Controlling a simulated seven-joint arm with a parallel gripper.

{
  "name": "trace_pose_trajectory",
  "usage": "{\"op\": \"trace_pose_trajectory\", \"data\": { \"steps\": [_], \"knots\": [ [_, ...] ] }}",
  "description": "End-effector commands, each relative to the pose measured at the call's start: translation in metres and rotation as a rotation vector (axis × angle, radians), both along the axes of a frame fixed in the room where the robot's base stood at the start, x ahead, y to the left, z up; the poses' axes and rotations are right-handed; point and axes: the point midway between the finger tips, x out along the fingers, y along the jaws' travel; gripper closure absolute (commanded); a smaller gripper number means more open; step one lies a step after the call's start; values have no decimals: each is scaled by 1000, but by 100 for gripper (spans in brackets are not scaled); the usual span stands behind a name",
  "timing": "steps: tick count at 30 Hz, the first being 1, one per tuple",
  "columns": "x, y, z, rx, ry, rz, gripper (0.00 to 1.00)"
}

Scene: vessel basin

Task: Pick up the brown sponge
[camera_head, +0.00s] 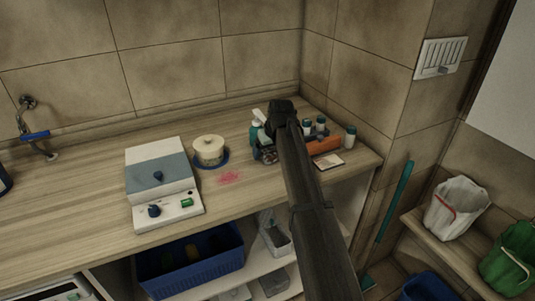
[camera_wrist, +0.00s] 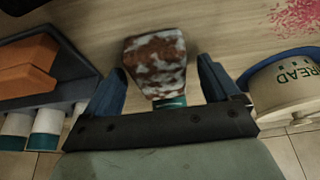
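In the wrist view, a brown and white mottled block (camera_wrist: 155,62) lies between my gripper's (camera_wrist: 162,68) two blue fingers. The fingers are open, with a visible gap on the block's right side. A teal edge shows at the block's near end. An orange-brown block (camera_wrist: 28,65) sits in a dark tray at the left; it also shows in the head view (camera_head: 324,146). I cannot tell for certain which block is the brown sponge. In the head view my dark arm crosses the counter's right part and hides the fingers.
White containers with teal bands (camera_wrist: 45,128) stand beside the dark tray (camera_wrist: 75,65). A bread container (camera_wrist: 285,90) is close on the right in the wrist view. A scale-like device (camera_head: 160,185) stands farther left. The counter's left part (camera_head: 70,200) is clear.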

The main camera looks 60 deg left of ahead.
Motion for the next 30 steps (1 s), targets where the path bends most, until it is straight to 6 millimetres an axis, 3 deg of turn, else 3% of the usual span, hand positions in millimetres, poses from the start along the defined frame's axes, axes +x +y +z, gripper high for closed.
{"op": "trace_pose_trajectory", "data": {
  "steps": [2, 18, 26, 30],
  "knots": [
    [0, 0, 0, 0, 0, 0, 18],
    [0, 0, 0, 0, 0, 0, 70],
    [0, 0, 3, 0, 0, 0, 71],
    [0, 1, 14, 1, 0, 0, 71]
  ]
}}
